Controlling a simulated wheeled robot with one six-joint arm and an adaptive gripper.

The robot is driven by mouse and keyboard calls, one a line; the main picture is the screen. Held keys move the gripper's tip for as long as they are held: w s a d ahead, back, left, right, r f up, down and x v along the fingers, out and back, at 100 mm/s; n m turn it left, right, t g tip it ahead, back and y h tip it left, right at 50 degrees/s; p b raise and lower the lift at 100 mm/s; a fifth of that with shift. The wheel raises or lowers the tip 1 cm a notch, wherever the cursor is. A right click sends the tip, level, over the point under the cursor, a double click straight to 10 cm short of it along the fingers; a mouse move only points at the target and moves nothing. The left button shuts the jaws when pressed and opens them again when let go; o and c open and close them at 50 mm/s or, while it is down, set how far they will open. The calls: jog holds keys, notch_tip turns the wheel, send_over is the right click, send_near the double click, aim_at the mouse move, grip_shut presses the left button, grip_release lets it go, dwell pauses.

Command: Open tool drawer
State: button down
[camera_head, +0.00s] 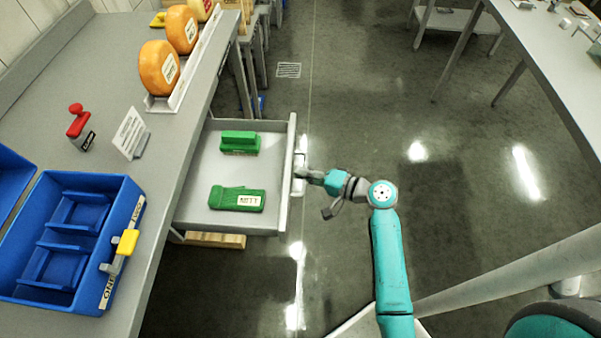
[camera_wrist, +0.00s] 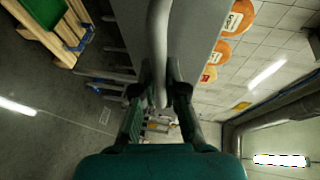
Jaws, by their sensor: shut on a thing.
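The tool drawer (camera_head: 268,222) is pulled out from under the grey workbench, and its inside shows from above. Two green tools lie in it: a block-shaped one (camera_head: 240,143) toward the back and a flatter one with a white label (camera_head: 237,198) nearer the front. My gripper (camera_head: 298,173) is at the drawer's front. In the wrist view my gripper (camera_wrist: 162,98) has its two fingers on either side of the pale handle bar (camera_wrist: 158,45), shut on it. The fingertips are small in the head view.
A blue bin (camera_head: 120,190) with a yellow-handled part, a red-handled stamp (camera_head: 78,120) and a white sign (camera_head: 130,133) stand on the workbench (camera_head: 170,150). Orange cheese wheels (camera_head: 158,67) stand in a rack behind. Open floor (camera_head: 350,110) lies right of the drawer; another table (camera_head: 550,60) is at far right.

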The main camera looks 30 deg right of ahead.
jog(key=shift+f, duration=0.1)
jog(key=c, duration=1.2)
grip_release()
jog(key=v, duration=1.2)
